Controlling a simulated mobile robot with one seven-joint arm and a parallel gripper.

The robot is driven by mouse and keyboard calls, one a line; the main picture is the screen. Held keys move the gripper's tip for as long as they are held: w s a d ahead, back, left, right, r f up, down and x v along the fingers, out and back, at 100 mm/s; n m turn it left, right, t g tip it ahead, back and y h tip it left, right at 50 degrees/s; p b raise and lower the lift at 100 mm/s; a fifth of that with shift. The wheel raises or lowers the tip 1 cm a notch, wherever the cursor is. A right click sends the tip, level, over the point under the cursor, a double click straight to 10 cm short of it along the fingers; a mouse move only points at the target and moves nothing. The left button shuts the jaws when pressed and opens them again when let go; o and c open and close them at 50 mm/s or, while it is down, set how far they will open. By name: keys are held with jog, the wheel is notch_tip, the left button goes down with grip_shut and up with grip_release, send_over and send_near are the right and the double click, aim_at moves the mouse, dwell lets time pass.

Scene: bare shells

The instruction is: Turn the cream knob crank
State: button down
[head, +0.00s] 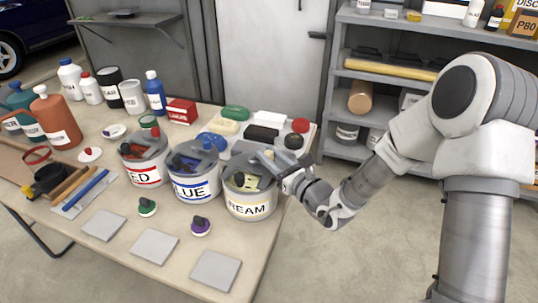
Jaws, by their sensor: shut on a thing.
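The cream tin (250,205), a grey pot with a yellow-banded label partly reading "REAM", stands at the table's right front edge. Its grey lid has an opening showing pale yellow contents and a dark knob (239,179) at its left. My gripper (276,170) reaches in from the right, over the right side of the lid. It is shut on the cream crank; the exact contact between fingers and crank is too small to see. My wrist hides the lid's right edge.
The blue tin (193,190) and red tin (145,175) stand close to the left, with similar lids. Grey tiles (216,269) lie in front. Open floor is right of the table.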

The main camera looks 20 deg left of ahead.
jog(key=shift+s+m+t+h, duration=0.2)
jog(key=shift+m+t+h, duration=0.2)
jog(key=shift+t, duration=0.4)
jog(key=c, duration=0.6)
grip_release()
jog(key=shift+r+p+v, duration=0.15)
jog(key=shift+p+v, duration=2.7)
jog(key=shift+v, duration=1.5)
jog(key=shift+r+p+v, duration=0.15)
jog(key=shift+p+v, duration=2.7)
jog(key=shift+v, duration=1.55)
